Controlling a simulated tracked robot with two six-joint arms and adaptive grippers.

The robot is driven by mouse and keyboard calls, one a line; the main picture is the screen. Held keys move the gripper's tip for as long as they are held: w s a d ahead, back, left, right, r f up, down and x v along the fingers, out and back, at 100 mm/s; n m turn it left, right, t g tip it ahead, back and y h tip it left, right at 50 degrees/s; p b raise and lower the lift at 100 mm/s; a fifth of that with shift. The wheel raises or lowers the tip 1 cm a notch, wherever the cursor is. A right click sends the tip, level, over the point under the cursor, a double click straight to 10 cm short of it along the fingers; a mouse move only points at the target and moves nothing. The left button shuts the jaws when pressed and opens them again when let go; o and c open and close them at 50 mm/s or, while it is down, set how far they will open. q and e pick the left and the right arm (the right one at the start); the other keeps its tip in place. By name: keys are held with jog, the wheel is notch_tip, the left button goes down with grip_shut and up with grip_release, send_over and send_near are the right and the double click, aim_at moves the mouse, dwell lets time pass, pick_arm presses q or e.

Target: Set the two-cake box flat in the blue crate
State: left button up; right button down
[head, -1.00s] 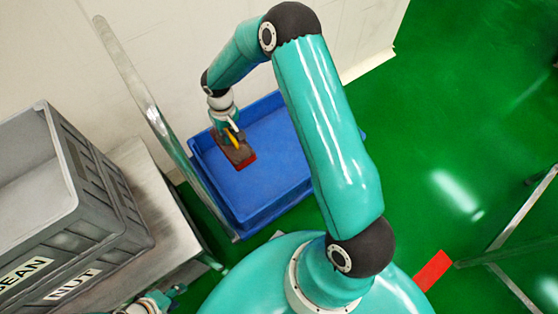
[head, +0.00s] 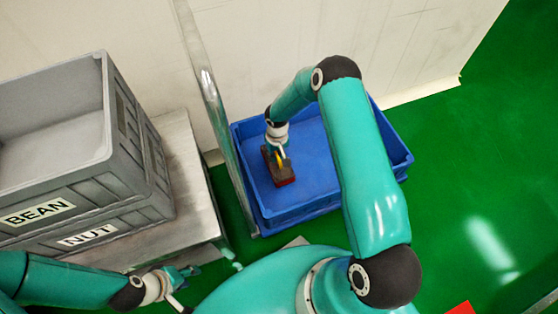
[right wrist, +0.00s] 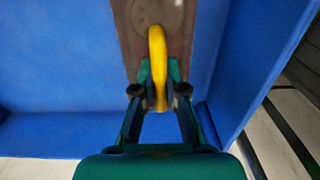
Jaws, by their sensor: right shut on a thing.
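The two-cake box (head: 284,178) is a small brown box with red sides and a yellow handle. It is inside the outline of the blue crate (head: 325,206), near its left side, and looks about level. My right gripper (head: 280,158) is over it, shut on the yellow handle, which shows clearly in the right wrist view (right wrist: 157,50). Whether the box touches the crate floor I cannot tell. The gripper hides part of the box. My left gripper (head: 186,284) is at the lower left, away from the crate, with its jaw gap unclear.
Grey crates labelled BEAN (head: 90,165) and NUT (head: 150,205) are stacked on a metal table (head: 190,165) at left. A metal post (head: 215,105) stands between table and blue crate. A pale wall is behind. The crate floor right of the box is clear.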

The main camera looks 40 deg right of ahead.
jog(key=shift+f+b, duration=0.4)
jog(key=shift+f, duration=1.65)
jog(key=shift+f, duration=0.1)
jog(key=c, duration=1.2)
grip_release()
notch_tip(320, 180, up, 12)
jog(key=p, duration=0.2)
jog(key=shift+d+p, duration=0.1)
jog(key=shift+p, duration=0.25)
